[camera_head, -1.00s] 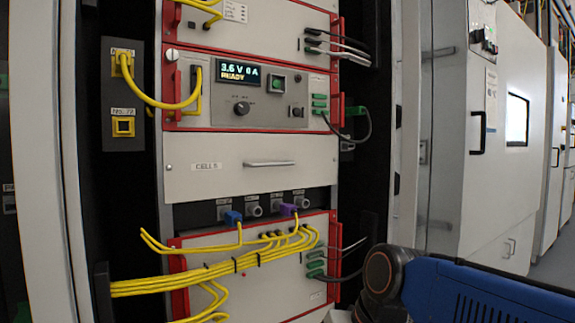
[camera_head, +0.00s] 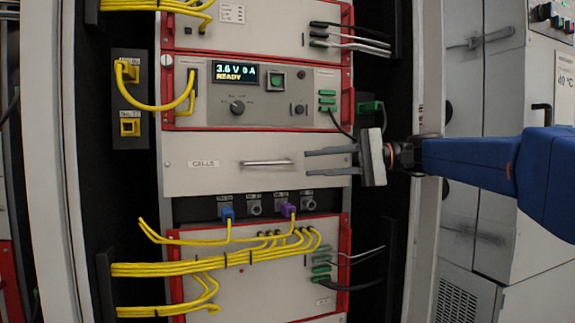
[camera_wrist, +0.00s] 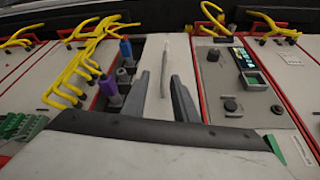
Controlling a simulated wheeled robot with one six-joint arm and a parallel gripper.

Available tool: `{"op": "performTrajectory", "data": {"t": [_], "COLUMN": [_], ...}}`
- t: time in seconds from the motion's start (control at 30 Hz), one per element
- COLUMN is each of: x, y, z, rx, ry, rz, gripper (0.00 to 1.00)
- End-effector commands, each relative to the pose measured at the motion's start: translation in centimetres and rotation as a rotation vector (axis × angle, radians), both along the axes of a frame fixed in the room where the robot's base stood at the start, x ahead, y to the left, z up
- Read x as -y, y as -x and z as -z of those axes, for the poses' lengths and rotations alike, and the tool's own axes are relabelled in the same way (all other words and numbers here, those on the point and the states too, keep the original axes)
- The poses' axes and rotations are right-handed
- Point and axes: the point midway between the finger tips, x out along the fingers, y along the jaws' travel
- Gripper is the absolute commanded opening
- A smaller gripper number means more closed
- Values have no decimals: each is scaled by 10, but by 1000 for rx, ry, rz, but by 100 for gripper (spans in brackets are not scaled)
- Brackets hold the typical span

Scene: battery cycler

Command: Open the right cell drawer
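A pale drawer front labelled CELLS (camera_head: 225,180) with a horizontal bar handle (camera_head: 267,163) sits in the rack below the display unit. It looks closed, flush with the rack. My gripper (camera_head: 307,163) is open and empty, in front of the drawer's right part.
The display unit (camera_head: 235,72) reads 3.6 V 0 A READY. Below the drawer are connectors with blue and purple plugs (camera_head: 288,210) and yellow cables (camera_head: 190,268). Green connectors (camera_head: 327,100) with a dark cable sit just above my gripper. Grey cabinets (camera_head: 495,90) stand at right.

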Motion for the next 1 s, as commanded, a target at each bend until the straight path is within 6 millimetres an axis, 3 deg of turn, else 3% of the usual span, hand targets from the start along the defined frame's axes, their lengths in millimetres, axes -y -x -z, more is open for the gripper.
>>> {"op": "performTrajectory", "data": {"t": [0.27,0.8,1.0], "x": [-13,-91,-111], "y": [-4,-12,-15], "z": [-6,1,2], "rx": [3,2,2], "ry": [-22,-20,-20], "rz": [-9,-10,-9], "gripper": [26,26,26]}}
